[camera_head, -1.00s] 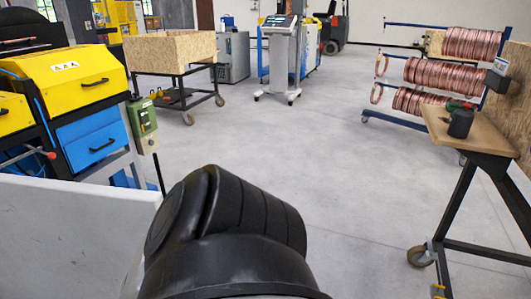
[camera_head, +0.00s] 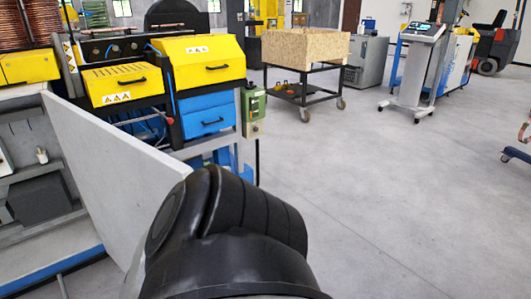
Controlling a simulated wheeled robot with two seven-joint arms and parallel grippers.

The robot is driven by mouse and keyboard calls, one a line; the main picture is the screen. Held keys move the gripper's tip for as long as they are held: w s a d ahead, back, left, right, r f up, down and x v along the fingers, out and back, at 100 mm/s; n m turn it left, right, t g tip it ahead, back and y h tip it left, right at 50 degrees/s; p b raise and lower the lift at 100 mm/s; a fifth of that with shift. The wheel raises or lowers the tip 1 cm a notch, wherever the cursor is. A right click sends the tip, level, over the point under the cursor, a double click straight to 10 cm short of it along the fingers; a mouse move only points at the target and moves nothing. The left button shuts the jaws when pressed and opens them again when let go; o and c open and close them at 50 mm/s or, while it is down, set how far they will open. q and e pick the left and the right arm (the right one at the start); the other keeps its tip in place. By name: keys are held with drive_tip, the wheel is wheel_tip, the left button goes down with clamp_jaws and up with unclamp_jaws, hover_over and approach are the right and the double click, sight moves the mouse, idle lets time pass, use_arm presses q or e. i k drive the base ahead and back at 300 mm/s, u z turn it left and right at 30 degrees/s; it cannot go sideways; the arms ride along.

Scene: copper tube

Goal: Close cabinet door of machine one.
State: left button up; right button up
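A light grey cabinet door (camera_head: 120,165) of a machine stands swung open at the left, its panel reaching toward the front of the picture. To its left the cabinet's inside shows, with a dark box (camera_head: 40,198) on a shelf. Yellow machine covers (camera_head: 205,60) and a blue drawer (camera_head: 205,114) are behind the door. A black rounded part of my own arm fills the lower middle and hides the door's near lower edge. I cannot tell whether it touches the door. Neither gripper's fingers show.
A green control box (camera_head: 253,108) stands on a post right of the machine. Behind it are a wooden crate on a wheeled cart (camera_head: 305,52) and a grey console on a stand (camera_head: 412,75).

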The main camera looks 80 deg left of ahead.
sight(122, 181)
drive_tip(key=u, duration=1.35)
drive_tip(key=i, duration=1.75)
drive_tip(key=u, duration=2.3)
drive_tip(key=k, duration=0.2)
drive_tip(key=u, duration=1.5)
